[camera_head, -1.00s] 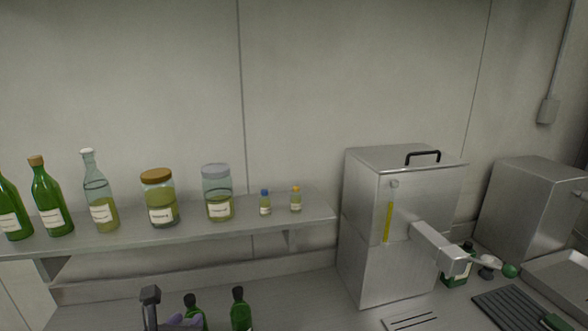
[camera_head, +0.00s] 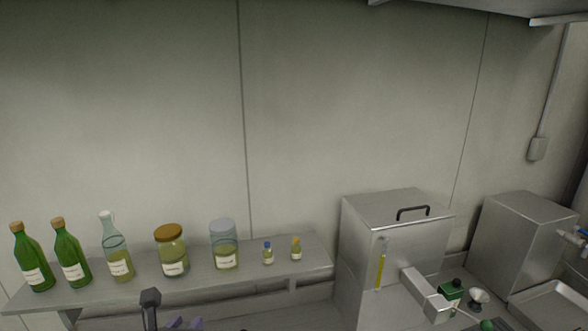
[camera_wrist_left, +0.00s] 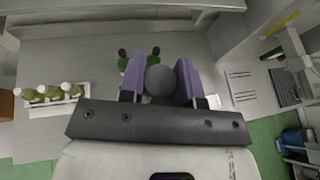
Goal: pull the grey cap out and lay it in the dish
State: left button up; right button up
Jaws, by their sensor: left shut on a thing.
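My left gripper (camera_head: 185,323) shows only in part at the bottom edge of the head view, with purple fingers. In the left wrist view its two purple fingers (camera_wrist_left: 161,80) are closed on a round grey thing, which looks like the grey cap (camera_wrist_left: 160,80). The gripper and cap hide what is directly beneath, so I cannot tell whether the cap is still seated in something. Green bottles (camera_wrist_left: 124,64) stand just beyond the fingers. I cannot make out the dish in either view. My right gripper is not in view.
A wall shelf (camera_head: 205,285) holds several bottles and jars. A steel machine (camera_head: 395,235) with a spout (camera_head: 425,293) stands to the right. In the left wrist view, a white rack (camera_wrist_left: 50,98) with several bottles is at left; the bench (camera_wrist_left: 75,60) between is mostly clear.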

pick_arm(q)
jog(key=shift+r, duration=0.2)
jog(key=s+d+f+m+g+h, duration=0.3)
jog(key=s+d+f+m+h, duration=0.2)
jog(key=s+d+m+h, duration=0.55)
jog(key=shift+w+d+f+m+g+h, duration=0.8)
jog(key=shift+w+d+f+g, duration=1.2)
jog(key=shift+d+f, duration=1.25)
notch_tip(320, 180, up, 11)
jog(key=w+d+n+t+y, duration=0.25)
jog(key=n+t+y, duration=0.45)
jog(key=n+y, duration=0.5)
jog(key=s+a+f+m+g+h, duration=0.1)
jog(key=a+f+m+g+h, duration=0.1)
jog(key=f+m+g+h, duration=0.3)
jog(key=s+a+f+m+g+h, duration=0.2)
jog(key=f+m+g+h, duration=0.3)
jog(key=m, duration=0.7)
jog(key=shift+s+a+f+g+h, duration=0.15)
jog(key=shift+s+a+g+h, duration=0.2)
jog(key=shift+g+h, duration=1.1)
jog(key=shift+a+t, duration=0.1)
jog(key=shift+t, duration=0.15)
